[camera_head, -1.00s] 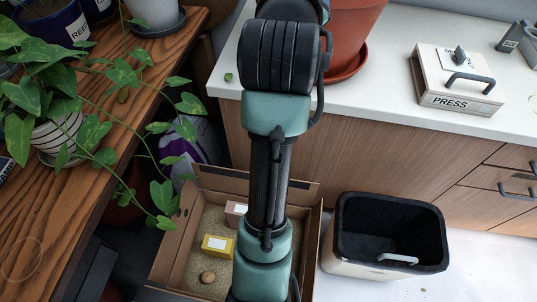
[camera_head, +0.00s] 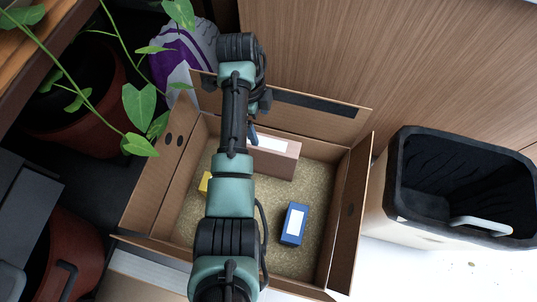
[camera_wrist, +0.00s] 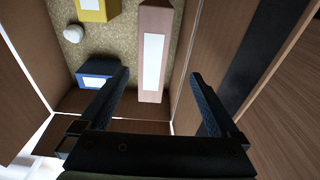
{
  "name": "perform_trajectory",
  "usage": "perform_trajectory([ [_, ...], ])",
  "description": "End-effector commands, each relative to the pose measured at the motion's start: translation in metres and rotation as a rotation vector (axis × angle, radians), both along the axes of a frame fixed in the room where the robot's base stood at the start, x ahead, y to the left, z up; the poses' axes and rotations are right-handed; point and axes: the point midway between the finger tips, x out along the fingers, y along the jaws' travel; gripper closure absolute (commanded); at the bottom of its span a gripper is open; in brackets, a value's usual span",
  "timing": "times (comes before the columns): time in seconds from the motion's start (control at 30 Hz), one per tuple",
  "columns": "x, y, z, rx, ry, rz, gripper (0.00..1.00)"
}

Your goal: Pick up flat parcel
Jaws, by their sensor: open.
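A long pinkish-brown parcel (camera_head: 280,158) with a white label lies in the open cardboard carton (camera_head: 347,215), along its far wall. It also shows in the wrist view (camera_wrist: 153,85), between the lines of my fingers. My gripper (camera_head: 253,134) is open and empty above the parcel's left part; my arm hides some of it. In the wrist view my gripper (camera_wrist: 158,76) has one finger on each side of the parcel, and I see no contact. A blue box (camera_head: 294,223) and a mostly hidden yellow box (camera_head: 205,183) lie in the same carton.
The carton's raised flaps and walls stand close around my gripper. A small pale round object (camera_wrist: 73,33) lies on the carton floor. A black-lined bin (camera_head: 400,190) stands to the right, plants (camera_head: 140,115) to the left, a wooden cabinet front (camera_head: 340,60) behind.

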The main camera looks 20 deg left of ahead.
Motion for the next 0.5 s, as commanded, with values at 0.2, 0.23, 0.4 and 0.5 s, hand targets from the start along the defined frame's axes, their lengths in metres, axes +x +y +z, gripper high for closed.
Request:
perform_trajectory([
  [0.2, -0.004, -0.002, -0.027, -0.005, 0.015, -0.014, 0.03],
  [0.23, -0.004, -0.003, -0.032, -0.005, 0.016, -0.013, 0.03],
  [0.4, -0.004, -0.007, -0.066, -0.004, 0.014, -0.012, 0.03],
  [0.5, -0.004, -0.009, -0.079, -0.004, 0.014, -0.012, 0.03],
])
